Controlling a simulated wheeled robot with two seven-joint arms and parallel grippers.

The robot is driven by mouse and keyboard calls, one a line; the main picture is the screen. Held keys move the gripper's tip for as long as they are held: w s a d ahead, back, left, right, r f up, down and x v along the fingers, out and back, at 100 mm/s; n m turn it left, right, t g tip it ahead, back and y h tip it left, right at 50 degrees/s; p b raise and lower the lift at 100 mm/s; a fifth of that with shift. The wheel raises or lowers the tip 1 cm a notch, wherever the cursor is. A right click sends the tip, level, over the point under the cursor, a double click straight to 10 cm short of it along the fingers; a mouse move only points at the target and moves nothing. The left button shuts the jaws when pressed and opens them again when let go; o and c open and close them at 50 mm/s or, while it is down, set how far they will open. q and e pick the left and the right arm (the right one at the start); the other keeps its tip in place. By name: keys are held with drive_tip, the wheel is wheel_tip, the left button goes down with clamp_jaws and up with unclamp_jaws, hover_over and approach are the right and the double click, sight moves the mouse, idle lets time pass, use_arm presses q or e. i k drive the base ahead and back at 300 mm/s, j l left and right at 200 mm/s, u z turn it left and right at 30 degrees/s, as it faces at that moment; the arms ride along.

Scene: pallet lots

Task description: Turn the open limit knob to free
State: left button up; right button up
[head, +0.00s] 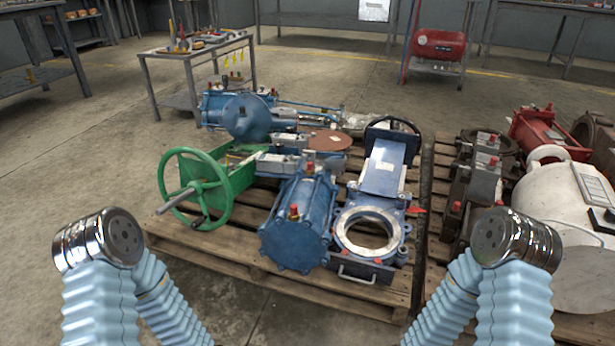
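No knob marked as an open limit can be told apart at this size. The blue cylinder actuator (297,222) on the near pallet has a small red fitting (294,211) on it and a grey block (279,163) behind it. A second blue actuator (246,112) lies farther back. A blue gate valve (385,175) with a round open bore and a black handwheel (393,130) lies to the right, with a small red part (415,211) at its side. My two arms show at the lower left and lower right; neither gripper is in view.
The wooden pallet (215,262) also holds a green handwheel unit (211,197). A right-hand pallet (425,300) carries dark valves, a red cylinder (546,130) and a white housing (560,220). A tool table (200,50) stands behind. The floor at left is clear.

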sight(279, 145)
drive_tip(key=i+j+z, duration=0.1)
drive_tip(key=z, duration=0.35)
drive_tip(key=i+j+z, duration=0.2)
drive_tip(key=z, duration=0.25)
drive_tip(key=i, duration=0.1)
